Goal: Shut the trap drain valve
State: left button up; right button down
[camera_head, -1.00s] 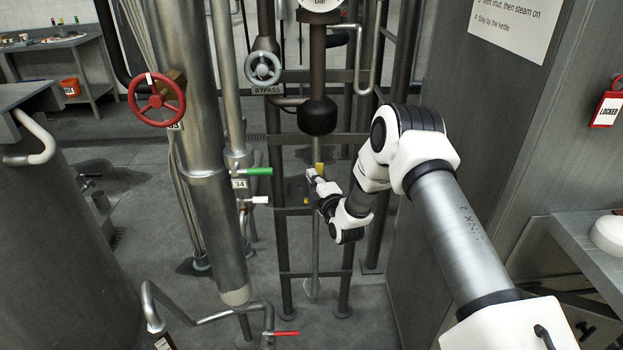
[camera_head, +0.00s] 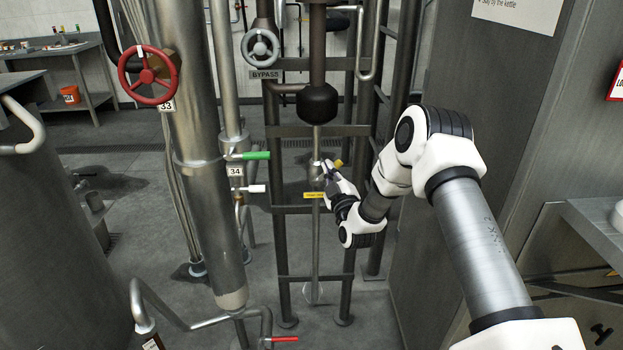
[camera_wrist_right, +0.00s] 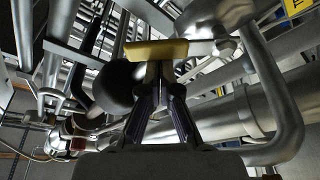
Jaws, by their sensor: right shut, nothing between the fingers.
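The trap drain valve's yellow handle (camera_head: 338,163) shows below the dark, round-bodied trap (camera_head: 318,102) on the vertical pipe. In the right wrist view the yellow handle (camera_wrist_right: 156,52) lies crosswise at the tips of my shut fingers (camera_wrist_right: 158,68). I cannot tell whether they touch. The valve body is partly hidden by the gripper. My left gripper is not in view.
Dark frame posts (camera_head: 361,230) stand around the pipe. Left are a green lever (camera_head: 256,155), a white lever (camera_head: 256,188) and a red handwheel (camera_head: 149,75). A grey cabinet wall (camera_head: 480,90) stands right. A red lever (camera_head: 285,339) is low in front.

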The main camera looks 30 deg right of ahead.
jog(key=f+m+h+b, duration=0.1)
jog(key=m+b, duration=0.2)
jog(key=s+d+f+m+h+b, duration=0.1)
jog(key=m+h+b, duration=0.1)
jog(key=m, duration=0.1)
jog(key=d+f+m+g+h+b, duration=0.1)
jog(key=m+b, duration=0.2)
jog(key=m, duration=0.1)
jog(key=shift+s+d+f+b, duration=0.25)
jog(key=shift+f+b, duration=0.05)
jog(key=shift+f, duration=0.05)
dwell(0.3)
jog(key=r+p, duration=0.1)
jog(key=r, duration=0.1)
jog(key=r+p, duration=0.1)
jog(key=r, duration=0.1)
jog(key=shift+w, duration=0.2)
jog(key=b+v, duration=0.1)
jog(key=v, duration=0.9)
jog(key=shift+a+f, duration=0.15)
jog(key=shift+a, duration=0.05)
